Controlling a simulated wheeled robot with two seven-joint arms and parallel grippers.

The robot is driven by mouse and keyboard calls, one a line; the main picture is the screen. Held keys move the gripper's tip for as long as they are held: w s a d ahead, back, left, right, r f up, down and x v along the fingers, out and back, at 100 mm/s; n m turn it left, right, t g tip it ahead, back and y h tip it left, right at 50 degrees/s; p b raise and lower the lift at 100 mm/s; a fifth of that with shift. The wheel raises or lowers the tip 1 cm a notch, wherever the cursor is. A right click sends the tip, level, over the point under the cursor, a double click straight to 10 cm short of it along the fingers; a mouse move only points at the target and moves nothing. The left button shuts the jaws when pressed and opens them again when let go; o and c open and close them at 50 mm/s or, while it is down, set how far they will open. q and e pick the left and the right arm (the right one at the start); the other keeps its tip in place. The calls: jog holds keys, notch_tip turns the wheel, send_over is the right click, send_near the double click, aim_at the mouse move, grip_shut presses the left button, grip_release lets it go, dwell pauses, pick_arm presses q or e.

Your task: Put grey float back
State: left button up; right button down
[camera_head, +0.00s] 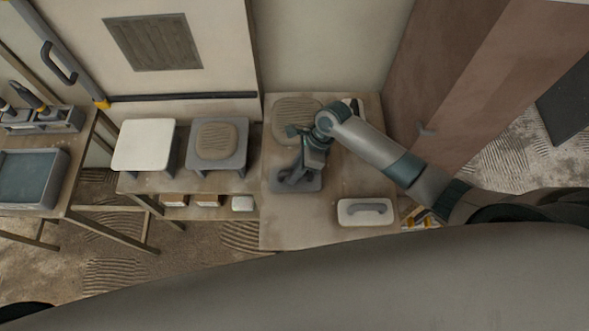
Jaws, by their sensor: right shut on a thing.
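The grey float (285,184) is at the middle of the wooden table (285,232), its flat plate facing down. My right gripper (303,170) is above it, shut on the float, with the wrist and fingers hiding its handle. I cannot tell whether the plate touches the table top. My left gripper is not in view.
A white float with a grey handle (366,211) lies at the table's front right. A tan ridged pad (293,108) is at the back. Left are a white-topped stand (144,144), a grey stand (233,134) with a ridged pad, and a grey tray (62,170).

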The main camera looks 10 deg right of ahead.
jog(key=shift+f, duration=0.3)
dwell(0.7)
jog(key=c, duration=1.6)
grip_release()
jog(key=shift+o, duration=0.2)
jog(key=v, duration=0.8)
jog(key=shift+s+d+f, duration=0.1)
